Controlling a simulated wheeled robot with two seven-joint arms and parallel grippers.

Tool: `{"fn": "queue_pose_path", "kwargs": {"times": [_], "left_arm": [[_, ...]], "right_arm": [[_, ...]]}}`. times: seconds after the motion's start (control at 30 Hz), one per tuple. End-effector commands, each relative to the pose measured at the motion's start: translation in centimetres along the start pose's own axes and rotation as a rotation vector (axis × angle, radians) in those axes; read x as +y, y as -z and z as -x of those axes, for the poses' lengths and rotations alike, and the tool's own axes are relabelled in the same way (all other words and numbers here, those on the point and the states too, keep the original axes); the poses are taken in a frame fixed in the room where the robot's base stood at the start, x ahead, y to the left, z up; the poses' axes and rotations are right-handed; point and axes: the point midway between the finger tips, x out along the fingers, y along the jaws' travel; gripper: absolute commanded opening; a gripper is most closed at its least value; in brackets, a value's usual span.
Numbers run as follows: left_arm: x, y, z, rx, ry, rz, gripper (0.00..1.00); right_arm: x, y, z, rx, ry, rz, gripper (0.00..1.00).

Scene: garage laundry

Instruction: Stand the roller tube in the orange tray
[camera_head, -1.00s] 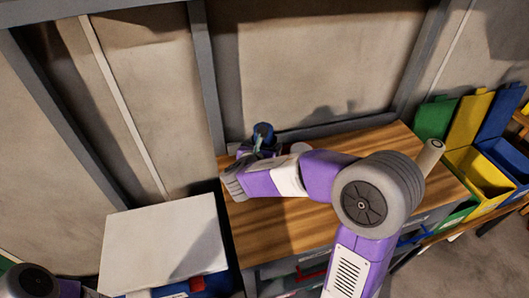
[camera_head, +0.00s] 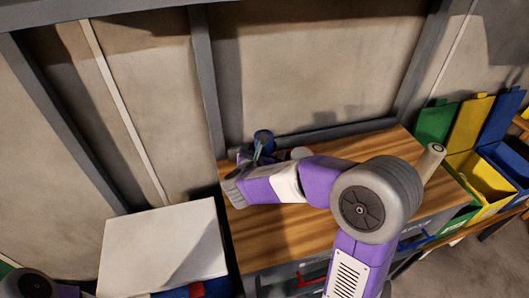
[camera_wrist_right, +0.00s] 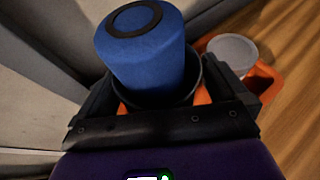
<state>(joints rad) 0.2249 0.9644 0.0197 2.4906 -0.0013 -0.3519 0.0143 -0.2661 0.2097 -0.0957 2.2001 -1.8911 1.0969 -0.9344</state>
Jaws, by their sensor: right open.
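The roller tube is a blue cylinder with a dark ring on its end; it stands close to upright in the right wrist view (camera_wrist_right: 150,55) and near the wall in the head view (camera_head: 264,136). Its lower end sits inside a dark round cup (camera_wrist_right: 190,88). Orange parts of the tray (camera_wrist_right: 262,88) show beside the cup, and the rest of the tray is hidden. My right gripper (camera_wrist_right: 165,92) is open, with its dark fingers on either side of the tube and cup; whether they touch is unclear. My left gripper is out of view.
The wooden bench top (camera_head: 285,225) is mostly clear. A grey round lid-like thing (camera_wrist_right: 232,50) is beside the orange part. A pale cylinder (camera_head: 432,160) stands at the bench's right. Green, yellow and blue bins (camera_head: 480,180) are further right. A white panel (camera_head: 160,245) is at left.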

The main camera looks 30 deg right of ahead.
Motion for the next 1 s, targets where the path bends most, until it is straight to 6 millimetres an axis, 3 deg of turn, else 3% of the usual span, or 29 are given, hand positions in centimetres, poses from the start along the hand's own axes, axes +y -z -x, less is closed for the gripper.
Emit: {"fn": "queue_pose_path", "kwargs": {"times": [0.3,0.5,0.7,1.0], "left_arm": [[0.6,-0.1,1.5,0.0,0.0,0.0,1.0],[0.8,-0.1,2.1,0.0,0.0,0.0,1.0],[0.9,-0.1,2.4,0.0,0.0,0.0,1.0],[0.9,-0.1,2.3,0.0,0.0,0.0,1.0]], "right_arm": [[0.1,-0.2,6.8,-0.001,-0.008,0.001,1.0],[0.1,-0.1,10.3,-0.001,-0.006,0.001,1.0],[0.0,0.0,11.8,0.0,-0.003,0.0,1.0],[0.0,0.0,11.8,0.0,-0.002,0.0,1.0]]}}
